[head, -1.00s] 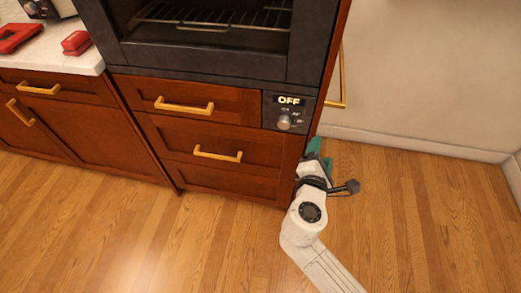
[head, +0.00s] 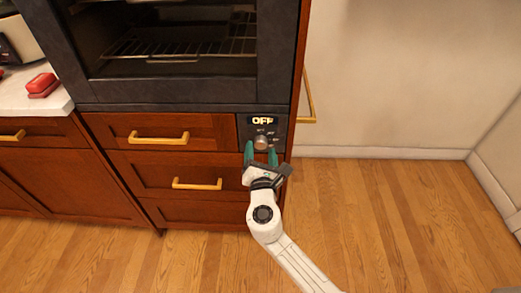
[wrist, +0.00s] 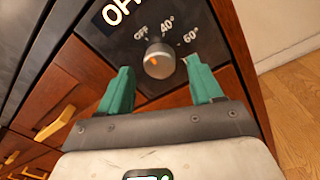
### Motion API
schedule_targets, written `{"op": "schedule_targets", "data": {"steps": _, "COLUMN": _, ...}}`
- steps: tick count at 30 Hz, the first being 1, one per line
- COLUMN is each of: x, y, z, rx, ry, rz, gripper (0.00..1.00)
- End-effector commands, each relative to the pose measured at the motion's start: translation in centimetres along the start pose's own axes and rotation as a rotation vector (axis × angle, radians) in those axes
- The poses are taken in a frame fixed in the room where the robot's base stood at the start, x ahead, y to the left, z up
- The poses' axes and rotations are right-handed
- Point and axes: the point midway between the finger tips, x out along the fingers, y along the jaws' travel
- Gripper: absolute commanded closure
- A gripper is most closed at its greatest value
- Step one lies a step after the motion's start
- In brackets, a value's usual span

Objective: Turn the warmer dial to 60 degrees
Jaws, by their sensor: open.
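The warmer dial (head: 261,142) is a round silver knob on a dark panel at the right of the top drawer. In the wrist view the dial (wrist: 158,62) shows an orange mark, with OFF, 40° and 60° printed around it. The mark points to the left, on the OFF side. The display (head: 262,121) above reads OFF. My gripper (head: 261,153) is open, its teal fingers just below the dial. In the wrist view my gripper (wrist: 160,75) has one finger to each side of the dial, apart from it and empty.
An oven (head: 170,60) with racks stands above the panel. Drawers with brass handles (head: 158,139) lie to the left. A vertical brass handle (head: 309,95) is right of the panel, on the cabinet's side. The wooden floor (head: 370,210) to the right is clear.

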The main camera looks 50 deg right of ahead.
Motion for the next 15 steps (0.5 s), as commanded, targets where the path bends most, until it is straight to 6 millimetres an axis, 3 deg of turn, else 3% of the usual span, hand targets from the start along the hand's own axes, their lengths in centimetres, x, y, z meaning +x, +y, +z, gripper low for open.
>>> {"op": "schedule_targets", "data": {"steps": 6, "x": 1.42, "y": 0.00, "z": 0.02, "rx": 0.001, "ry": 0.000, "rz": 0.000, "gripper": 0.35}}
{"op": "schedule_targets", "data": {"steps": 15, "x": 1.48, "y": -0.01, "z": 0.01, "rx": 0.001, "ry": 0.000, "rz": 0.000, "gripper": 0.38}}
